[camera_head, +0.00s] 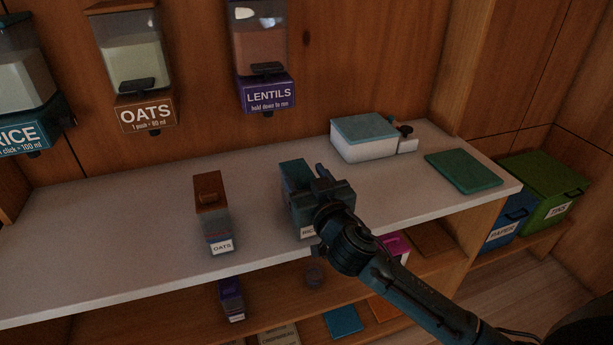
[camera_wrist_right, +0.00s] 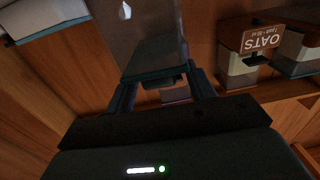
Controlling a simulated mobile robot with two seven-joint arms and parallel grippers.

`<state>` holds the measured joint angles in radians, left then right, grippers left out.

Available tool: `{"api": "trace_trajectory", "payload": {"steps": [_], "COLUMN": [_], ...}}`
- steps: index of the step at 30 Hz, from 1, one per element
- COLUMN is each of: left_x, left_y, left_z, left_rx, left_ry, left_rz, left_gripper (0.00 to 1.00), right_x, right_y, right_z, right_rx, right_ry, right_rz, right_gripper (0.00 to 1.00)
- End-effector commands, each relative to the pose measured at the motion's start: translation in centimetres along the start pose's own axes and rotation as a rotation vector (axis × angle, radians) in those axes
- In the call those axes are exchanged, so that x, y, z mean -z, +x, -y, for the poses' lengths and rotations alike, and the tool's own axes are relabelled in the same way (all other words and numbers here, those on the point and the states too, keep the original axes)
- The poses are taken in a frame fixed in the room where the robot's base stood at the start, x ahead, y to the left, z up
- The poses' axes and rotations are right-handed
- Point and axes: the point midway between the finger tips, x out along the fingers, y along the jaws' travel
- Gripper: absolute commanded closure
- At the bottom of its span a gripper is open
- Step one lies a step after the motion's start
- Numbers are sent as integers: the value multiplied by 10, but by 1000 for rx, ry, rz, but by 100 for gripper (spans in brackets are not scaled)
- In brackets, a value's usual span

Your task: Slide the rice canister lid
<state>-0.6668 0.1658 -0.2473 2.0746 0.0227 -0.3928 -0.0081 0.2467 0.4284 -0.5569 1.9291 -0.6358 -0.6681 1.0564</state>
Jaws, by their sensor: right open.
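The rice canister stands on the pale shelf (camera_head: 110,240), with its teal lid (camera_head: 295,170) and part of its label (camera_head: 308,232) showing. My right gripper (camera_head: 324,180) is at the canister's right side and top, covering part of it in the head view. The gripper is open. In the right wrist view, its two fingers (camera_wrist_right: 163,92) stand apart, with a teal-edged dark surface between and beyond them, probably the rice canister's lid. I cannot tell whether the fingers touch the lid. My left gripper is not in view.
An oats canister (camera_head: 212,215) stands to the left. A white box with a teal lid (camera_head: 364,136) and a flat green board (camera_head: 463,170) lie to the right. Dispensers for rice (camera_head: 22,80), oats (camera_head: 134,65) and lentils (camera_head: 262,50) hang above. The shelf's left part is clear.

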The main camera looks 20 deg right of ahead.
Motion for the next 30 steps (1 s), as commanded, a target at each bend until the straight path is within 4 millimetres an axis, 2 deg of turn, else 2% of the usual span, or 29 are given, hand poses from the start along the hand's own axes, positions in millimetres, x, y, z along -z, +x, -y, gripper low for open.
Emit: {"api": "trace_trajectory", "payload": {"steps": [2, 20, 26, 30], "left_x": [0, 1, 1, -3], "left_y": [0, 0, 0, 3], "left_z": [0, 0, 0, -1], "left_rx": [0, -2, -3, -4], "left_ry": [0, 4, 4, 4], "left_rz": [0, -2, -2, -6], "left_gripper": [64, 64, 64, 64], "right_x": [0, 0, 0, -1], "right_y": [0, 0, 1, 22], "right_z": [0, 0, 0, 0], "right_rx": [0, 0, -1, -3], "right_ry": [0, 0, 0, 4], "right_rz": [0, 0, 0, -3], "right_gripper": [50, 99, 100, 100]}}
